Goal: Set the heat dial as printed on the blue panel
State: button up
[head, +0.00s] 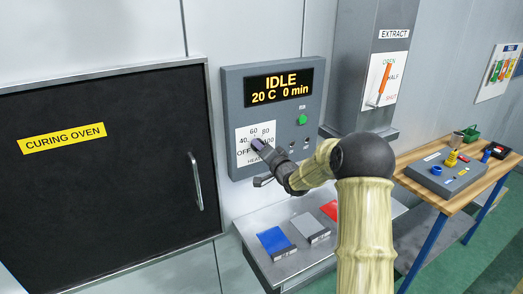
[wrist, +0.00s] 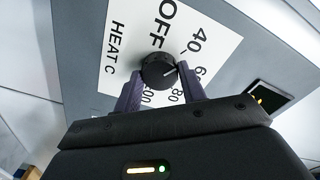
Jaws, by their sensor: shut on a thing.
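The heat dial (wrist: 158,68) is a round black knob on a white scale plate marked OFF, 40, 60, 80 and 100. Its white pointer line points roughly toward the 60 in the wrist view. My gripper (wrist: 159,84) is shut on the dial, with one purple finger on each side. In the head view my gripper (head: 261,147) covers most of the dial at the oven's control box (head: 240,90). A blue panel (head: 274,242) lies on the shelf below; its print is too small to read.
The display (head: 279,88) reads IDLE, 20 C, 0 min, above a green button (head: 302,119). A grey panel (head: 311,228) and a red panel (head: 330,210) lie beside the blue one. The curing oven door (head: 110,170) is left; an EXTRACT lever (head: 384,82) is right.

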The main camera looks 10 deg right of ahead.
jog(key=m+p, duration=0.1)
jog(key=m, duration=0.7)
jog(key=shift+f+m, duration=0.1)
jog(key=shift+m, duration=0.3)
dwell(0.3)
jog(key=o, duration=1)
jog(key=shift+c, duration=0.2)
jog(key=b+v, duration=0.4)
jog(key=v, duration=1.3)
jog(key=shift+s, duration=0.25)
